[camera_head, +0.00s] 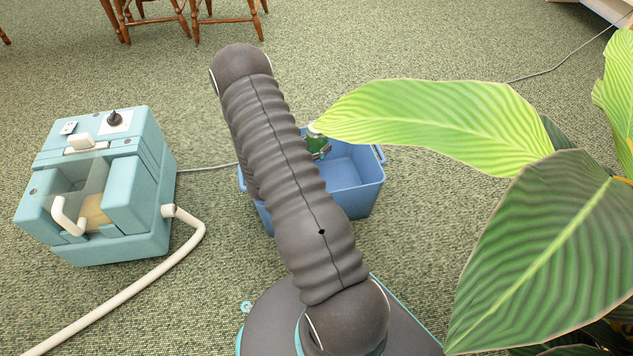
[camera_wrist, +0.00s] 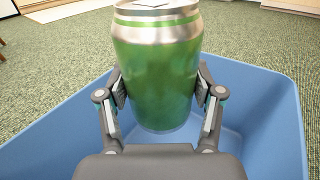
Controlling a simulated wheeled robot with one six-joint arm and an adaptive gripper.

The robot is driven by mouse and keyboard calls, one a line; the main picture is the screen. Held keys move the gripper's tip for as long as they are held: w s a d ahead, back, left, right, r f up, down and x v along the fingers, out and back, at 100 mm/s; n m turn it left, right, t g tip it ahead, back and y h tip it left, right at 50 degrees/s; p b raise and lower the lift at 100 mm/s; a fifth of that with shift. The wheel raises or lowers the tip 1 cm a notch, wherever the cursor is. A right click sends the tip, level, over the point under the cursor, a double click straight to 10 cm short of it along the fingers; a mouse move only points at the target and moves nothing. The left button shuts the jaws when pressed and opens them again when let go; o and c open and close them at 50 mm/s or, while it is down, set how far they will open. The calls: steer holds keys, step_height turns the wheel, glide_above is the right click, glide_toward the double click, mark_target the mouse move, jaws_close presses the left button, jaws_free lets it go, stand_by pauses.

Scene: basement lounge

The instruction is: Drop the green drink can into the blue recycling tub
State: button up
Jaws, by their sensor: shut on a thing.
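The green drink can (camera_wrist: 155,75) with a silver top is upright between the two fingers of my gripper (camera_wrist: 160,92) in the wrist view. The fingers press on its sides. In the head view a small part of the can (camera_head: 316,143) shows beside my arm, partly covered by a leaf. The blue recycling tub (camera_head: 353,184) stands on the carpet, and my arm hides its left part. In the wrist view the tub (camera_wrist: 275,118) surrounds the can, which appears over its opening. I cannot tell how deep the can's base is.
A teal machine (camera_head: 140,190) with a pale hose (camera_head: 125,294) stands left of the tub. Large plant leaves (camera_head: 435,120) reach in from the right, over the tub's far edge in the picture. Wooden chairs (camera_head: 190,15) stand at the back. Open carpet lies behind the tub.

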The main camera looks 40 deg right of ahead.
steer(key=o, duration=1)
steer(key=a, duration=0.4)
steer(key=s+a, duration=0.1)
steer(key=a, duration=0.7)
steer(key=shift+s, duration=0.25)
